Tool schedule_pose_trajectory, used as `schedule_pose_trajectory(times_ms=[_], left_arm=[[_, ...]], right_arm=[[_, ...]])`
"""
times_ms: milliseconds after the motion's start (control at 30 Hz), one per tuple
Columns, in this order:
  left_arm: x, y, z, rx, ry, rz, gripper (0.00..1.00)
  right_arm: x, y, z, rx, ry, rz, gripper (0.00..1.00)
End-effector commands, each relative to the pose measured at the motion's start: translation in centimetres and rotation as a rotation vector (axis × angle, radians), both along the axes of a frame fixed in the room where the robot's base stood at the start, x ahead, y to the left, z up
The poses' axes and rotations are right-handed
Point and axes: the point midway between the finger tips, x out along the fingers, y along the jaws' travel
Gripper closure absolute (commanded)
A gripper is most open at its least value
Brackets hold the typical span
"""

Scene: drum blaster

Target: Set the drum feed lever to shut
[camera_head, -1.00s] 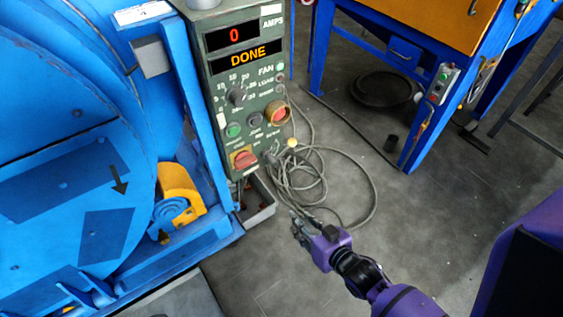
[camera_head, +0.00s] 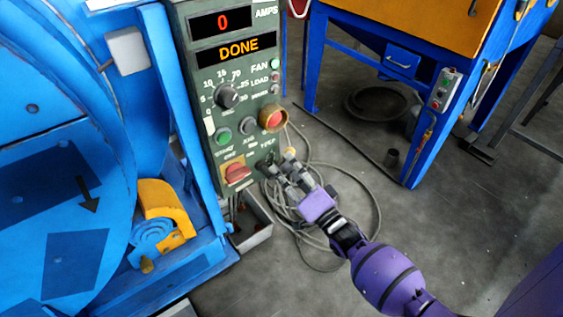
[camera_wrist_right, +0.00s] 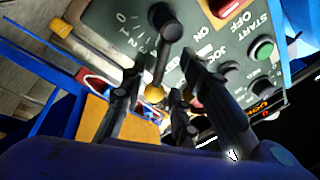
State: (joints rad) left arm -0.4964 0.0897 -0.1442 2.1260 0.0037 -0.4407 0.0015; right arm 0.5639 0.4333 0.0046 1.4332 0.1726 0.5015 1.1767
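The drum feed lever has a dark pivot on the lower right of the green control panel and a yellow ball knob (camera_head: 290,152). In the right wrist view its black arm (camera_wrist_right: 161,62) runs from the round hub down to the yellow knob (camera_wrist_right: 153,93), beside a scale marked 0 to 3. My right gripper (camera_head: 281,168) is at the panel's lower right corner. Its fingers are spread, one on each side of the lever in the wrist view; I cannot tell whether either touches it. My left gripper is not in view.
The green panel (camera_head: 208,75) carries a display reading DONE, a dial, buttons and a red switch (camera_head: 237,173). A blue drum machine (camera_head: 50,150) stands at left. A grey cable (camera_head: 372,222) lies coiled on the floor below. A blue-legged cabinet (camera_head: 421,155) stands at right.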

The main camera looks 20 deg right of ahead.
Motion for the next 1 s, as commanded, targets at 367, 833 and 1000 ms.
schedule_pose_trajectory(times_ms=[367, 833, 1000], left_arm=[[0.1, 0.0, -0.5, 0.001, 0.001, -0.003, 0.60], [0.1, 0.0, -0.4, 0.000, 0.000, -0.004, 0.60], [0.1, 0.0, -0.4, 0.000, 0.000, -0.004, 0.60]], right_arm=[[3.0, 0.6, 0.6, -0.002, 0.002, -0.001, 0.71], [3.0, 0.6, 0.6, -0.002, 0.003, -0.001, 1.00], [3.0, 0.6, 0.6, -0.003, 0.003, 0.000, 1.00]])
